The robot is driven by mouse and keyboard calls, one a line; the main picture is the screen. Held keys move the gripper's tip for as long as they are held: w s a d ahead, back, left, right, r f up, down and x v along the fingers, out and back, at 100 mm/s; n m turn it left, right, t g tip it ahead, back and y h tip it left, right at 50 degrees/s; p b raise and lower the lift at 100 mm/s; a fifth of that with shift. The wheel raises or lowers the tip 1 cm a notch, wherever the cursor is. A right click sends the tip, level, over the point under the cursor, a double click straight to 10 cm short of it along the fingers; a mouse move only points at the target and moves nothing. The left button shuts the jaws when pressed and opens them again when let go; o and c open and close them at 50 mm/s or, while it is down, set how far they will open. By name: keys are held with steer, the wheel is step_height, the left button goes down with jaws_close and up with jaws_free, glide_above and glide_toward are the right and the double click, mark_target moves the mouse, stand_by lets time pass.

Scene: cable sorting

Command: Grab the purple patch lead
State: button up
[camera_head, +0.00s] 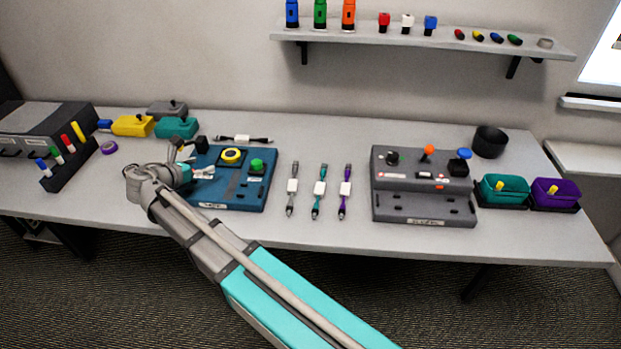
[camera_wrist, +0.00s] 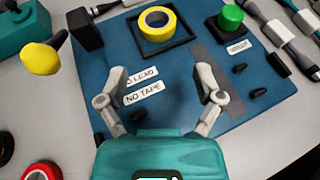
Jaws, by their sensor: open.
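The purple patch lead (camera_head: 345,190) lies on the table in the head view, right of a teal lead (camera_head: 319,190) and a grey lead (camera_head: 292,190). Each has a white label around its middle. My gripper (camera_head: 203,172) is open and empty, well to the left of the purple lead, over the left part of the blue board (camera_head: 225,192). In the wrist view my gripper (camera_wrist: 160,77) has its fingers spread above the board's "NO LEAD" and "NO TAPE" labels. Parts of leads show at that view's upper right; I cannot make out the purple one there.
The board carries yellow tape (camera_head: 232,155) and a green knob (camera_head: 257,165). A grey control panel (camera_head: 420,209) stands right of the leads. A teal bin (camera_head: 505,188) and a purple bin (camera_head: 556,193) stand farther right. A dark lead (camera_head: 243,139) lies behind the board.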

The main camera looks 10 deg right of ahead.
steer(key=d+r+m+g+p, duration=0.1)
steer(key=d+m+p, duration=0.1)
steer(key=d, duration=0.1)
steer(key=s+d+m+g+p, duration=0.1)
steer(key=d+m+p, duration=0.1)
steer(key=d, duration=0.2)
steer(key=s+d+r+m+g+y+p, duration=0.1)
steer(key=d+m+p, duration=0.2)
steer(key=d, duration=0.1)
steer(key=shift+s+d+r+g, duration=0.2)
steer(key=shift+d+r+g, duration=0.05)
steer(key=shift+r+g, duration=0.05)
steer(key=s+d+r+m+g+y+p, duration=0.2)
steer(key=s+d+r+m+p, duration=0.1)
steer(key=s+d+m+p, duration=0.2)
steer(key=s+d+r+m+g+y+p, duration=0.2)
steer(key=s+d+r+m+y+p, duration=0.1)
steer(key=s+d+r+m+p, duration=0.1)
steer(key=s+d+r+m+g+y+p, duration=0.2)
steer(key=s+d+m+p, duration=0.4)
steer(key=m, duration=0.5)
steer(key=shift+s+d+r+y+p, duration=0.1)
steer(key=shift+d+r+y+p, duration=0.25)
steer(key=shift+d+p, duration=0.3)
steer(key=shift+d+r+y+p, duration=0.25)
steer(key=shift+d+r+p, duration=0.2)
steer(key=shift+d, duration=0.3)
steer(key=shift+c, duration=0.8)
steer(key=shift+a, duration=0.1)
